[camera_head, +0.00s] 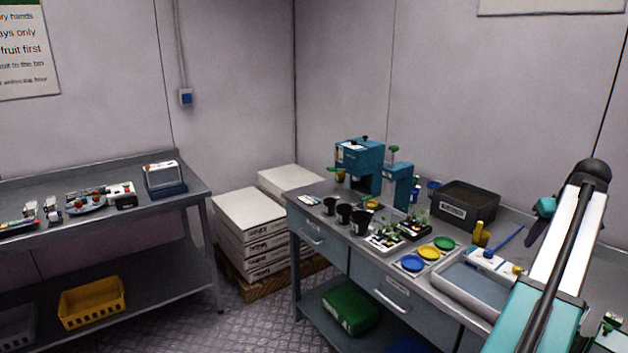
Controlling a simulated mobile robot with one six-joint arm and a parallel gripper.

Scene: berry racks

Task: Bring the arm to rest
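My arm (555,265), white and teal with a dark cable along it, rises from the bottom right corner to a dark joint at the upper right. A teal and dark end part, which looks like my gripper (537,224), shows just left of the upper arm, above the right bench. Most of it is hidden behind the arm link, so I cannot tell whether its fingers are open or shut. I see nothing hanging from it.
The right bench (455,303) holds a teal machine (360,165), black pots (343,213), coloured discs (428,253), a dark bin (468,204) and a grey tray (470,290) beside my arm. White boxes (250,222) stand in the corner. A left bench (145,205) carries small devices.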

